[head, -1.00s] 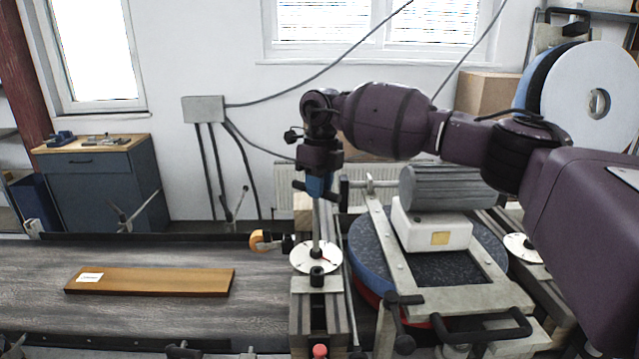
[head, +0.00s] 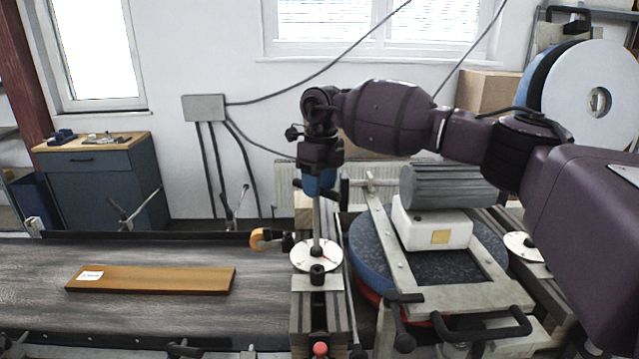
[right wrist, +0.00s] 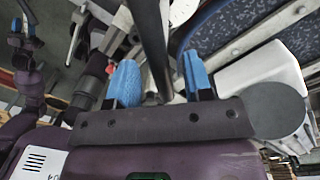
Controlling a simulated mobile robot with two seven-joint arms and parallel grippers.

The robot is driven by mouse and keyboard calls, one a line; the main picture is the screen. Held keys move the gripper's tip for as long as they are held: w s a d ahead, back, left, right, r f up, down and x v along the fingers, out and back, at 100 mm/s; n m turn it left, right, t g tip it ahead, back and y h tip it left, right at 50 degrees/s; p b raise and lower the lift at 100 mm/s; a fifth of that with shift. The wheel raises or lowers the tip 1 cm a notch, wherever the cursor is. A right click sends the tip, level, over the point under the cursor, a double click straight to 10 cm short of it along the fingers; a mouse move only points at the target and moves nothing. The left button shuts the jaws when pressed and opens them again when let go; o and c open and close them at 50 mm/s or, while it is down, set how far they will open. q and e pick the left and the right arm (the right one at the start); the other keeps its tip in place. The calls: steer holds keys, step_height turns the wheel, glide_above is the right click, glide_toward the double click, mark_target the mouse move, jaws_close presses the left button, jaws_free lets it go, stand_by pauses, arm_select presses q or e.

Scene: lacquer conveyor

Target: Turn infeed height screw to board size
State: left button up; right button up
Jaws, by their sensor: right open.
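The infeed height screw (head: 317,217) is a thin upright rod above a round white dial (head: 318,256) with a red mark. My right gripper (head: 318,188) points down at the top of the screw, well above the dial. In the right wrist view its two blue fingers (right wrist: 160,82) stand apart, with a dark bar (right wrist: 149,40) between them. I see a gap beside the bar, so the gripper is open around it. The board (head: 150,279) lies flat on the belt at left, with a white label. A purple arm with a small blue-and-dark end (right wrist: 24,32), apparently my left gripper, shows at the wrist view's left edge.
An orange-and-black knob (head: 262,238) sticks out just left of the dial. A grey motor (head: 447,187) on a white block and a blue disc (head: 371,252) stand close at right. A red button (head: 320,349) is in front. The belt (head: 150,315) around the board is clear.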

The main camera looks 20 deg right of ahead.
step_height(320, 180, up, 11)
steer(key=shift+w+d+b, duration=0.2)
steer(key=shift+d+b, duration=0.1)
steer(key=shift+b, duration=0.15)
steer(key=shift+f, duration=0.15)
